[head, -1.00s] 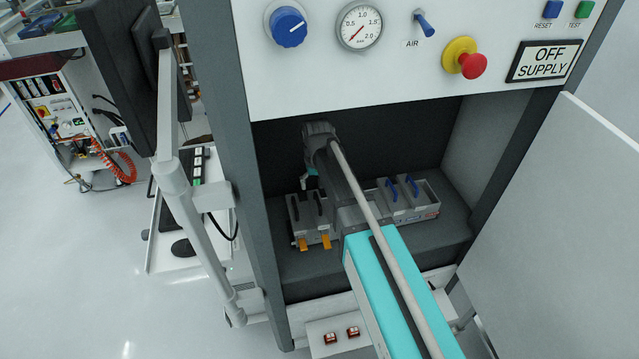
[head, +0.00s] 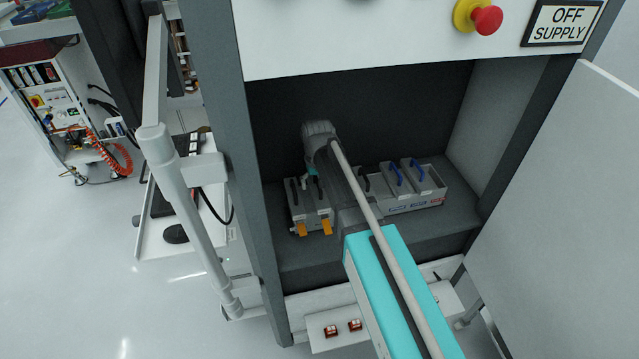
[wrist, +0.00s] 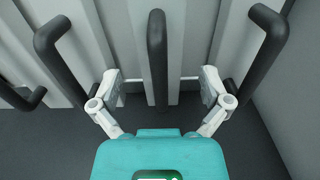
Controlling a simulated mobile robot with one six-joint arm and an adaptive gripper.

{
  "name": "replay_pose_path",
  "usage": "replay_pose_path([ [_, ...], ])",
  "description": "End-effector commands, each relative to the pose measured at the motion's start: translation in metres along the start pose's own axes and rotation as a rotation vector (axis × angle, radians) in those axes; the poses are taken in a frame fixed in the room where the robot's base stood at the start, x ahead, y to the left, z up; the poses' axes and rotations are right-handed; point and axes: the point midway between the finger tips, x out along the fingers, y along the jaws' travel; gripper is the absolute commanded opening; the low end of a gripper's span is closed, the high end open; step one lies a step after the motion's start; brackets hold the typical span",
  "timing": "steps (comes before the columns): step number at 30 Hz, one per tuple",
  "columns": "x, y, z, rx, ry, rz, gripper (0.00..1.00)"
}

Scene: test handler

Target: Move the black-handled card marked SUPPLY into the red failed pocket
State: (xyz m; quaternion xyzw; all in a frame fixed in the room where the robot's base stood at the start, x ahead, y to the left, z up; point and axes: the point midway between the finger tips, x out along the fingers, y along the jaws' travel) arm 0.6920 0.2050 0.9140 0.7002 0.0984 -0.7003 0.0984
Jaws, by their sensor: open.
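My gripper (wrist: 162,88) is open in the wrist view. Its two white fingers stand left and right of a black handle (wrist: 157,45) on a grey card, apart from it. More black handles stand to the left (wrist: 62,58) and right (wrist: 268,48). In the head view, black-handled cards (head: 306,203) sit at the left of the bay, and another black handle (head: 363,178) shows just right of my arm. My arm hides the middle of the row and most of the gripper. No SUPPLY mark is readable on any card. No red pocket can be made out for certain.
Blue-handled cards (head: 397,175) sit in a grey rack (head: 410,205) with a small red label at its right front. Orange latches (head: 326,227) front the left cards. Bay walls enclose the arm. A white panel (head: 560,200) stands open at right; an OFF SUPPLY sign (head: 563,22) hangs above.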

Motion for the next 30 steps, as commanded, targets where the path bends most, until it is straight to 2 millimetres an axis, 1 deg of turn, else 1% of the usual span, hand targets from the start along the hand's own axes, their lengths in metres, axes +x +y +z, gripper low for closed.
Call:
replay_pose_path([
  [1,0.008,0.0,0.0,0.0,0.0,0.0,0.97],
  [9,0.022,0.0,0.0,0.0,0.0,0.0,0.97],
  [15,0.026,0.0,0.0,0.0,0.0,0.0,0.97],
  [25,0.026,0.0,0.0,0.001,0.0,0.0,0.97],
  [26,0.026,0.0,0.0,0.001,0.0,0.0,0.93],
  [30,0.026,0.0,0.0,0.001,0.0,0.0,0.67],
])
